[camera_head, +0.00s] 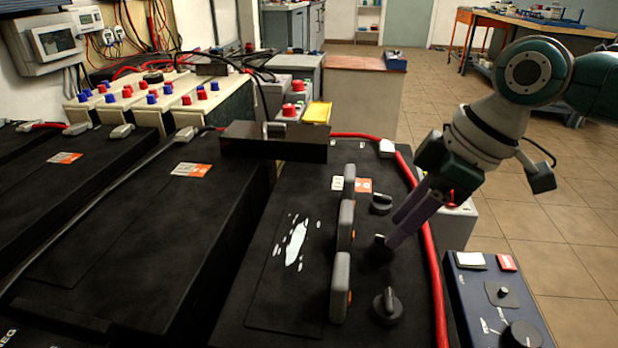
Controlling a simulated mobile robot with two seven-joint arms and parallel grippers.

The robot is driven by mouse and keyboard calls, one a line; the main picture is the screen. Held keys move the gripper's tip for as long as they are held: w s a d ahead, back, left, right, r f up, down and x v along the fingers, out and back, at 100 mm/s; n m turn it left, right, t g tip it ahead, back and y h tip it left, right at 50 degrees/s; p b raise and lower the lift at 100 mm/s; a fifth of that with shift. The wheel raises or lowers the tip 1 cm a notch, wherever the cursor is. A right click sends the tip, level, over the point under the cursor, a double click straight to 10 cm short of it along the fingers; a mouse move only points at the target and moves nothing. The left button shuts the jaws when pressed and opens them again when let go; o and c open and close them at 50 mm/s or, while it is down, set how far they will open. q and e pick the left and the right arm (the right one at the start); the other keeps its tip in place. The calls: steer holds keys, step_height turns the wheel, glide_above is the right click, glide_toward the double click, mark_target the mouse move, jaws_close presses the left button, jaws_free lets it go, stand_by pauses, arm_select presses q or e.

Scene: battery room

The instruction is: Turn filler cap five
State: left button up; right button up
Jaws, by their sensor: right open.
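A large black battery (283,228) fills the front middle of the view. Along its right side is a row of black filler caps with raised grips: a far cap (381,204), a middle cap (380,242) and a near cap (387,306). I cannot read numbers on them, so I cannot tell which is cap five. My right gripper (393,232) comes down from the upper right with its purple-grey fingers at the middle cap and partly hides it. The jaws are open; I cannot tell whether they touch the cap. My left gripper is not in view.
Grey upright handles (340,288) stand just left of the caps. A red cable (430,262) runs along the battery's right edge. A dark bar (275,142) lies across the back. A blue control box (497,305) stands at right. Tiled floor (575,238) is clear beyond.

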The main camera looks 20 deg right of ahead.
steer(key=shift+x, duration=1.05)
steer(key=shift+c, duration=0.3)
jaws_close()
